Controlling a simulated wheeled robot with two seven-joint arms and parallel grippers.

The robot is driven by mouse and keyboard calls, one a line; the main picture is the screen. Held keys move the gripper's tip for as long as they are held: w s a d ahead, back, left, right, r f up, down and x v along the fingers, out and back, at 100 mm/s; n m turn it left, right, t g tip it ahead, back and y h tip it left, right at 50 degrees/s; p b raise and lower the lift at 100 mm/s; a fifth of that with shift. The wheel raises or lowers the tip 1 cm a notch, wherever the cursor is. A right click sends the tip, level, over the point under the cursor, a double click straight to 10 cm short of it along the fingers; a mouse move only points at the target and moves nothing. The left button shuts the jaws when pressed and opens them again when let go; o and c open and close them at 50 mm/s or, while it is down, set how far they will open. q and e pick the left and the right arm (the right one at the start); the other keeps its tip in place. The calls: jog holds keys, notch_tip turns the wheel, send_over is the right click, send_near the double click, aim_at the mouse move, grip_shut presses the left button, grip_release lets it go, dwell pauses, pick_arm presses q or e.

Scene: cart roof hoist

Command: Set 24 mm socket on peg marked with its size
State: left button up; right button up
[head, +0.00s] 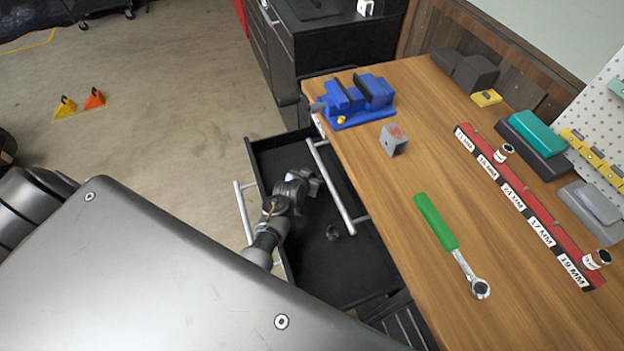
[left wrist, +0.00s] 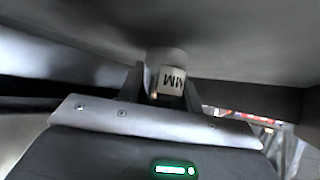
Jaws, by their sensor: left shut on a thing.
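My left gripper (head: 310,184) is inside the open black drawer (head: 352,278), low beside the workbench. In the left wrist view its jaws (left wrist: 166,88) are shut on a socket (left wrist: 171,80) with a white label. A red rail (head: 545,217) on the bench carries white size labels; the middle one (head: 513,197) seems to read 24 MM. One socket (head: 504,152) stands near the 13 MM label and another (head: 597,259) at the 19 MM end. My right gripper is not in view.
A small dark round piece (head: 332,233) lies in the drawer. The drawer's handle bar (head: 337,190) and the bench edge are close to my gripper. A green-handled ratchet (head: 437,222), grey block (head: 393,140) and blue vise (head: 355,100) are on the bench (head: 400,205).

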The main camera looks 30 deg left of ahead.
pick_arm(q)
jog(key=w+a+r+b+v, duration=0.1)
jog(key=a+b+v, duration=0.15)
jog(key=v, duration=1.55)
jog(key=w+d+r+m+g+h, duration=0.1)
jog(key=w+d+r+m+h, duration=0.2)
jog(key=r, duration=0.4)
jog(key=w+d+r+m+h+b, duration=0.1)
jog(key=w+d+r+m, duration=0.2)
jog(key=r, duration=0.4)
jog(key=w+d+r+m+g+h, duration=0.1)
jog(key=w+d+r+h, duration=0.15)
jog(key=d+r, duration=0.3)
jog(key=s+a+m+g+h, duration=0.1)
jog(key=s+a+m, duration=0.1)
jog(key=s, duration=0.2)
jog(key=s+a+f+m+g+h+b, duration=0.1)
jog(key=s+m, duration=0.1)
jog(key=s, duration=0.2)
jog(key=shift+a+f+m+g+h, duration=0.25)
jog(key=shift+a+m+g+h, duration=0.05)
jog(key=shift+a+h, duration=0.05)
